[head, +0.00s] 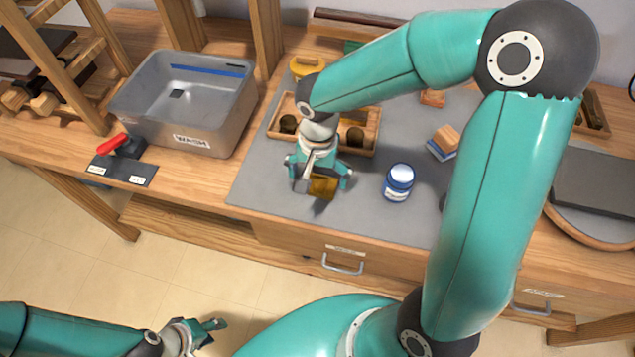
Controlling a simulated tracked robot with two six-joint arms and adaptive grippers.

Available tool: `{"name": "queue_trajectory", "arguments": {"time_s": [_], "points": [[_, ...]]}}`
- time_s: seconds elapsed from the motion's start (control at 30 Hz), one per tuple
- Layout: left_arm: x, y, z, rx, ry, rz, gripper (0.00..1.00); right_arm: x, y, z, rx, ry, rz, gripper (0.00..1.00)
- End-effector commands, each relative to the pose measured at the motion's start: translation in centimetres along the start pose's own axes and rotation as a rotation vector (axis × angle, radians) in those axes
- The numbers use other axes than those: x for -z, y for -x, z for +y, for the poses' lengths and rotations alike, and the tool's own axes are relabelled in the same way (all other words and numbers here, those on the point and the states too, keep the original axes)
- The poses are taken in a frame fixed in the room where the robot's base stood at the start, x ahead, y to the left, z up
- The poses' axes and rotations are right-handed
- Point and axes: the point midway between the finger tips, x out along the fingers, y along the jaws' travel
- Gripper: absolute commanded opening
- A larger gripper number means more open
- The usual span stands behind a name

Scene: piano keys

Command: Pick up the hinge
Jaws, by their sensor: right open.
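A brass-coloured piece (323,187), which looks like the hinge, is on the grey mat near its front edge. My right gripper (319,184) is over it, pointing down, with its fingers open on either side. I cannot tell whether the fingers touch the piece, and they hide part of it. My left gripper (209,334) is low at the bottom left, in front of the bench and away from the piece. Its fingers are too small and partly hidden to tell if they are open.
A blue-and-white jar (398,182) stands right of my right gripper. A wooden tray (367,136) with small round items lies behind it. A grey wash bin (183,127) and a red-handled switch (112,143) are at left. A sanding block (443,143) lies further right on the mat (258,190).

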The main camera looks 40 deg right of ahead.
Motion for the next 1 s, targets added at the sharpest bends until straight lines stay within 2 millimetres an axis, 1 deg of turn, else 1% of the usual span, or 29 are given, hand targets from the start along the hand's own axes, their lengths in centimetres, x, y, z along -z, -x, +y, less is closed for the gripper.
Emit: {"name": "queue_trajectory", "arguments": {"time_s": [0.03, 0.13, 0.37, 0.47, 0.5, 0.73, 1.0], "points": [[0.00, -0.04, -0.01, 0.000, 0.000, 0.000, 0.40, -0.05, -0.74, 0.04, -0.003, 0.001, -0.003, 1.00], [0.00, -0.04, -0.01, 0.000, 0.000, 0.000, 0.40, -0.03, -1.41, 0.01, 0.000, 0.001, -0.001, 1.00], [0.00, -0.05, -0.02, 0.000, 0.000, 0.000, 0.40, -0.01, -1.53, -0.02, 0.001, 0.000, 0.000, 1.00], [0.00, -0.05, -0.02, 0.000, 0.000, 0.000, 0.40, -0.01, -1.51, -0.03, 0.001, 0.000, 0.000, 0.85], [0.00, -0.05, -0.02, 0.000, 0.000, 0.000, 0.40, -0.01, -1.51, -0.03, 0.001, 0.000, 0.000, 0.78], [0.00, -0.04, -0.02, 0.000, 0.000, 0.000, 0.40, -0.01, -1.49, -0.03, 0.001, 0.000, 0.000, 0.40], [0.00, -0.03, -0.01, 0.000, 0.000, 0.000, 0.40, 0.02, -1.36, -0.04, 0.002, 0.000, 0.001, 0.40]]}}
